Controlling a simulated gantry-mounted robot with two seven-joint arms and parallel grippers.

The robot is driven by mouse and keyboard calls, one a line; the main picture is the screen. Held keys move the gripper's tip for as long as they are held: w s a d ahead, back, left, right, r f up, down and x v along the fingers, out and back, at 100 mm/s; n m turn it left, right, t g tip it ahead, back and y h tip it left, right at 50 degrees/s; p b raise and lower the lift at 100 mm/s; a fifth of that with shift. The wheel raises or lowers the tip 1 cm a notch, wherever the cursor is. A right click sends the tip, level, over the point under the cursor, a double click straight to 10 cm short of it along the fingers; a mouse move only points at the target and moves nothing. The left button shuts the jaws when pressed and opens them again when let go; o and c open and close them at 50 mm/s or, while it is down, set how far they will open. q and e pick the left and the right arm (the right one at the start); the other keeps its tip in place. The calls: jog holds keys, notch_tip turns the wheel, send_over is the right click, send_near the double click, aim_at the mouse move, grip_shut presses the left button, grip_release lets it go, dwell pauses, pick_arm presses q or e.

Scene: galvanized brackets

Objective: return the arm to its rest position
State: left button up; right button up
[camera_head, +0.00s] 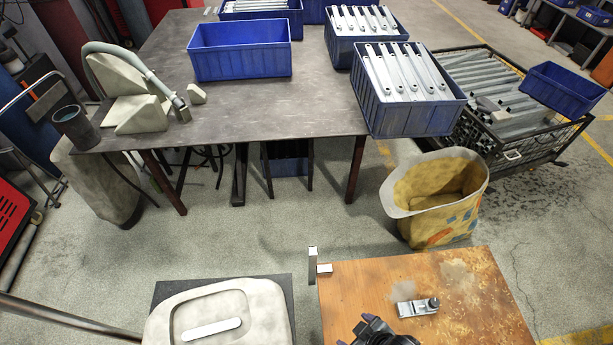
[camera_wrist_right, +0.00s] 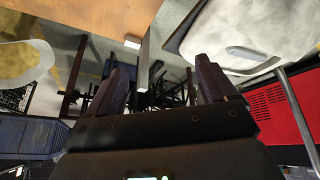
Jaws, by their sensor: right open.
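My right gripper (camera_head: 372,338) shows at the bottom edge of the head view, over the front of the worn wooden tabletop (camera_head: 450,290). In the right wrist view my right gripper (camera_wrist_right: 162,82) has its two dark fingers spread wide apart, with nothing between them. A galvanized bracket (camera_head: 212,330) lies in the recess of a pale moulded block (camera_head: 262,305), left of the wooden top and apart from the gripper. The bracket also shows in the right wrist view (camera_wrist_right: 245,52). My left gripper is in neither view.
A metal clamp (camera_head: 418,307) sits on the wooden top, close to the right gripper. A small upright metal post (camera_head: 313,268) stands at its left corner. Blue bins (camera_head: 405,115) of brackets stand on the far dark table (camera_head: 270,115). A yellow sack (camera_head: 440,235) stands between.

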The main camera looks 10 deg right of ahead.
jog(key=s+d+r+m+g+h, duration=0.1)
jog(key=s+d+r+m, duration=0.1)
jog(key=d+r+m, duration=0.2)
notch_tip(320, 180, up, 3)
jog(key=shift+d+f+h, duration=0.15)
jog(key=shift+d+h, duration=0.25)
jog(key=shift+d, duration=0.3)
jog(key=shift+g, duration=0.3)
jog(key=r+p, duration=2.4)
jog(key=p, duration=0.1)
jog(key=r+p, duration=1.2)
jog(key=r, duration=0.1)
jog(key=shift+s, duration=0.25)
jog(key=shift+o, duration=1.4)
jog(key=shift+r+p, duration=0.3)
jog(key=shift+p, duration=0.2)
